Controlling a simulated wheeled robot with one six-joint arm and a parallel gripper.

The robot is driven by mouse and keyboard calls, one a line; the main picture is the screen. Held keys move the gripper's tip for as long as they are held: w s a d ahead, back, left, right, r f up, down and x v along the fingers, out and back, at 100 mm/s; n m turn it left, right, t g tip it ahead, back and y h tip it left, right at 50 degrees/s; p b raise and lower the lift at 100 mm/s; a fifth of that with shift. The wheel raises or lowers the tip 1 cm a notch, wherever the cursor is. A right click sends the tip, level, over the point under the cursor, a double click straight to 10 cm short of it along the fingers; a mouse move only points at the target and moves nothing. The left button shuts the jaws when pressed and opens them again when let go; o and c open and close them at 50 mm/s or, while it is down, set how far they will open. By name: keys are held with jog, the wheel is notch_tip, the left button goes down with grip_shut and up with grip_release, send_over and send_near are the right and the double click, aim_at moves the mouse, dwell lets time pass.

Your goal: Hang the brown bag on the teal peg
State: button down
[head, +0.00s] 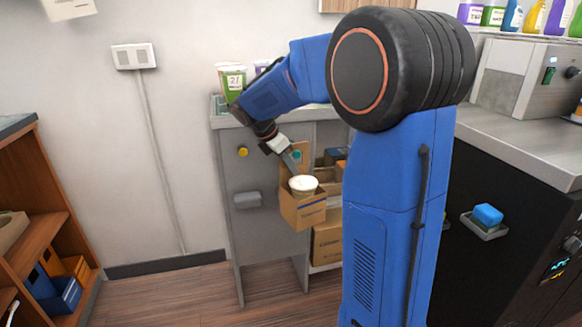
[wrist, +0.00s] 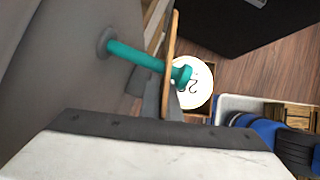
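The brown bag (head: 302,212) hangs in front of the grey cabinet side in the head view, with a white-lidded cup (head: 303,184) in it. Its tall back panel (wrist: 171,50) shows edge-on in the wrist view. The teal peg (wrist: 135,56) runs from the grey wall to this panel, and its flared tip shows on the panel's far side, so it appears to pass through. The peg tip (head: 297,155) also shows before the panel in the head view. My gripper (wrist: 166,104) appears shut on the panel beside the peg; the exact contact is partly hidden.
A yellow peg (head: 242,151) and a grey holder (head: 247,199) are on the same cabinet side. Cups (head: 232,80) stand on top of the cabinet. Boxes (head: 327,240) sit on its shelves. A wooden shelf unit (head: 40,240) stands at the left.

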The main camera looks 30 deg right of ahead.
dwell(0.4)
jog(key=c, duration=1.9)
grip_release()
jog(key=shift+a+r, duration=0.1)
jog(key=v, duration=1.7)
jog(key=shift+r, duration=0.1)
jog(key=shift+s, duration=0.15)
jog(key=s+a+f+m+t+y, duration=0.1)
jog(key=s+a+f+m+y, duration=0.1)
jog(key=s+f+m, duration=0.4)
jog(key=s+a+f+m+t+y, duration=0.2)
jog(key=s+f+m, duration=0.4)
jog(key=s, duration=0.9)
jog(key=s+a+f+m+t+y, duration=0.2)
jog(key=s+f+m, duration=0.4)
jog(key=s, duration=0.5)
jog(key=shift+a+f, duration=0.2)
